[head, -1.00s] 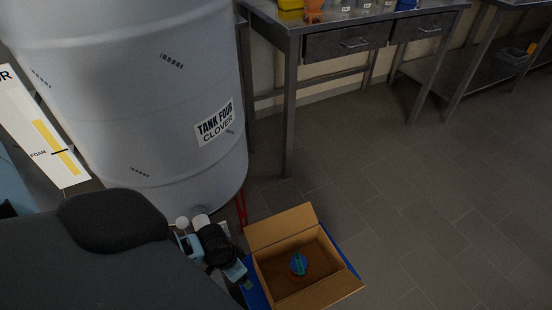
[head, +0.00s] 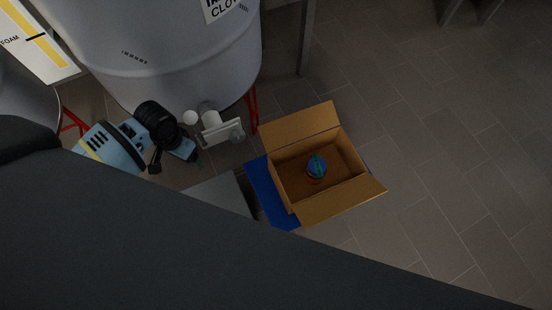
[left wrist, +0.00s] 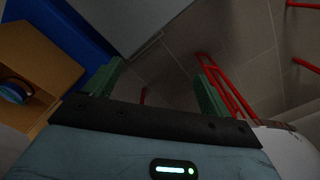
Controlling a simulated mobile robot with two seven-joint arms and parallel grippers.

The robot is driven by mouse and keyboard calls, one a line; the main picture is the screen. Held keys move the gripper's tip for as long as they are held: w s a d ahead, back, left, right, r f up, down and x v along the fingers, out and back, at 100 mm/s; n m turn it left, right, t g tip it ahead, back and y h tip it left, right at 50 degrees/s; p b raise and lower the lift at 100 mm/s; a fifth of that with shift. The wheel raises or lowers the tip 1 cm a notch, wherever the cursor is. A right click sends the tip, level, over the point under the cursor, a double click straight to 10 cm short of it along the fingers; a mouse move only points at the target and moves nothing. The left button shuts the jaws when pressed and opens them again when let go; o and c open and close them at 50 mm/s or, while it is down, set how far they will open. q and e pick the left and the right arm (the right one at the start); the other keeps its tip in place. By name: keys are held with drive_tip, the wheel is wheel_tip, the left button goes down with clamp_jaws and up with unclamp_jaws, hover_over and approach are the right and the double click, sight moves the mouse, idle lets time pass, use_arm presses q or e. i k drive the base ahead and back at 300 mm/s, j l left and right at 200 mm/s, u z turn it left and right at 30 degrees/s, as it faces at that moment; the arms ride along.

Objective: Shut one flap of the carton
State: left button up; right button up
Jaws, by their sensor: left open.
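The open brown carton (head: 290,185) stands low at the middle of the head view, with a round blue and orange object with a green top (head: 316,168) inside. Its far flap (head: 298,125) and near flap (head: 340,204) both stand folded outward. My left gripper (head: 198,162) is left of the carton, apart from it, partly hidden by its own wrist. In the left wrist view its green fingers (left wrist: 155,85) are spread with nothing between them; part of the carton (left wrist: 40,60) shows at the left edge. My right gripper is not in view.
A blue flat thing (head: 268,198) lies under and left of the carton. A grey flat-topped thing (head: 222,194) stands left of that. The tank (head: 170,50) with its outlet valve (head: 218,130) and red legs (head: 252,105) is behind my gripper. The floor right of the carton is clear.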

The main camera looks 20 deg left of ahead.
sight(281, 132)
drive_tip(key=k+l, duration=0.55)
drive_tip(key=l, duration=0.2)
drive_tip(key=k+l, duration=0.6)
drive_tip(key=l, duration=0.1)
